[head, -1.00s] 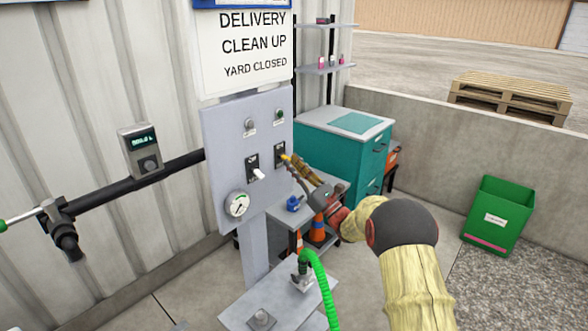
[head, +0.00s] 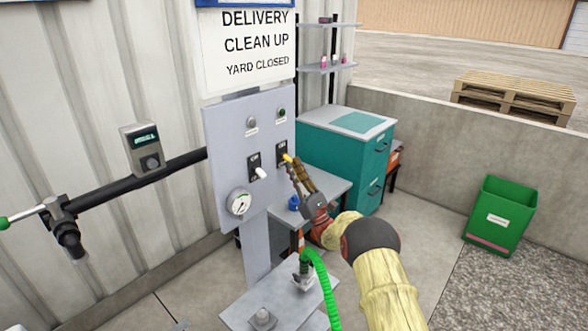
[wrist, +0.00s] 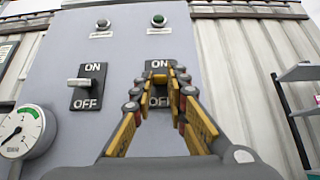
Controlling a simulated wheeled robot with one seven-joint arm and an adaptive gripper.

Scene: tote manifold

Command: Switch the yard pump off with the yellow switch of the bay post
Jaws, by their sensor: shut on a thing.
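The bay post's grey panel (head: 222,140) carries two toggle switches marked ON and OFF. The yellow switch (head: 288,158) is the right one; its plate (wrist: 157,65) is partly hidden behind my fingers in the wrist view. My gripper (head: 294,165) is shut on the yellow switch's lever, reaching it from the lower right. The white-levered switch (head: 261,172) is to the left, also in the wrist view (wrist: 80,82).
Above the switches are a grey lamp (head: 251,122) and a dark green lamp (head: 281,112). A gauge (head: 239,203) is at the panel's lower left. A green hose (head: 322,275) rises below my gripper. A teal cabinet (head: 340,160) stands behind. Open floor lies to the right.

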